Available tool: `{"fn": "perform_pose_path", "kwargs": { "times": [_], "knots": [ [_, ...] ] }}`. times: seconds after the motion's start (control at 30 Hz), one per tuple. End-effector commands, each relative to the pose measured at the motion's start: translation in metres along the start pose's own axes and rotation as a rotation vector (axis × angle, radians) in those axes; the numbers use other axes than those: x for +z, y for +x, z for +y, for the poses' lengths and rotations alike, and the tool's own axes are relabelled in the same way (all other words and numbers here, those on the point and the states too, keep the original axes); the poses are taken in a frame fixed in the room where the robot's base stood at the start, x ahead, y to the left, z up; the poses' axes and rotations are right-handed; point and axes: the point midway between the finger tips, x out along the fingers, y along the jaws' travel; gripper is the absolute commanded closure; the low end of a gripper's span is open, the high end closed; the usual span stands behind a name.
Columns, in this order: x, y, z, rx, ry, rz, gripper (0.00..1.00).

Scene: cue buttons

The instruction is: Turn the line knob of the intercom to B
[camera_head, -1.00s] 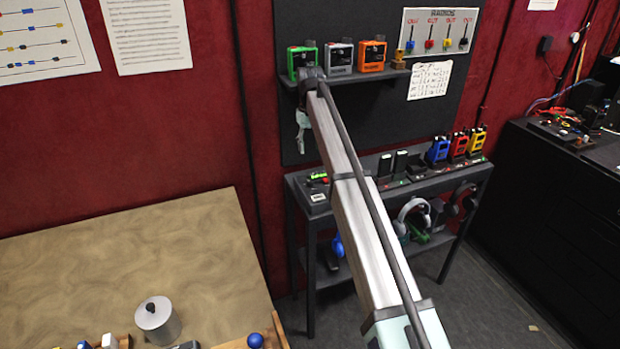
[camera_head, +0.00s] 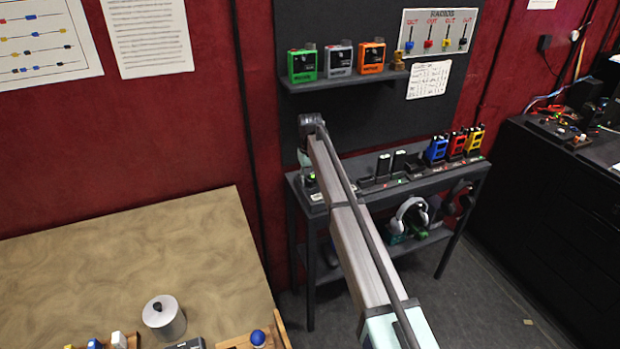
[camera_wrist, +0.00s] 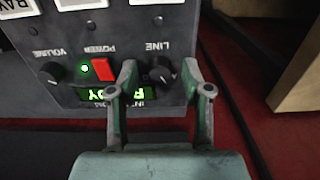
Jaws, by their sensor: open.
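The intercom (camera_wrist: 75,95) fills the upper left of the wrist view, a dark grey box with a red power switch (camera_wrist: 103,69), a green light and a lit green display (camera_wrist: 92,98). Its black line knob (camera_wrist: 161,70) sits under the label LINE, and a volume knob (camera_wrist: 50,73) is to the left. My gripper (camera_wrist: 159,68) is open, with its fingertips on either side of the line knob. I cannot tell whether they touch it, or which way the knob points. In the head view my arm hides most of the gripper near the shelf's left end.
A shelf (camera_head: 345,208) carries chargers and blue, red and yellow radios (camera_head: 457,146). A wall ledge above holds green, grey and orange boxes (camera_head: 337,61). Headphones (camera_head: 410,215) hang below.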

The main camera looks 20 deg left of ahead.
Motion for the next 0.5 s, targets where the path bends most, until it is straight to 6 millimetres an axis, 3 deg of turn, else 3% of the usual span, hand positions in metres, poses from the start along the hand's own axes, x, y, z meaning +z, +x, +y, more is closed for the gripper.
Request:
{"fn": "perform_pose_path", "kwargs": {
  "times": [0.17,0.23,0.3,0.33,0.5],
  "knots": [
    [0.0000,0.0001,0.0000,0.000,0.000,0.000,0.51],
    [0.0000,0.0000,0.0000,0.000,0.000,0.000,0.69],
    [0.0000,-0.0001,0.0000,0.000,0.000,0.000,0.93],
    [0.0000,-0.0001,0.0000,0.000,0.000,0.000,1.00],
    [0.0001,-0.0001,-0.0001,0.000,0.000,0.000,1.00]
  ]
}}
